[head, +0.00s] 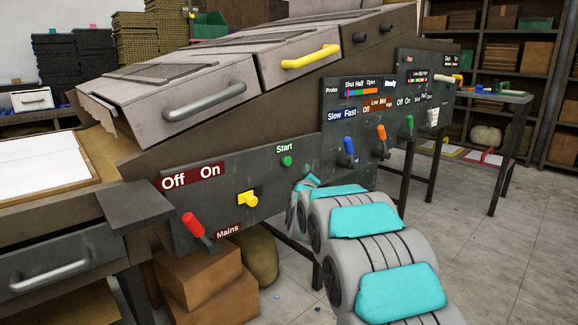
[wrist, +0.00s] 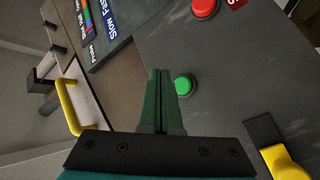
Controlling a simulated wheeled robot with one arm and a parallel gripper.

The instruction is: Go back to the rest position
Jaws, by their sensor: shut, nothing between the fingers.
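My gripper (wrist: 159,72) shows in the wrist view with its two green fingers shut together and nothing between them. The fingertips point at the dark control panel (wrist: 225,60), beside the green button (wrist: 183,86). I cannot tell the exact gap to the panel. In the head view my grey and teal arm reaches from the lower right to the panel front, ending just right of the green Start button (head: 286,161). The fingers are hard to make out there.
The panel carries a yellow switch (head: 247,199), a red lever (head: 198,230), a blue lever (head: 349,148) and an orange lever (head: 381,135). A red button (wrist: 203,8) shows in the wrist view. Cardboard boxes (head: 215,285) stand below.

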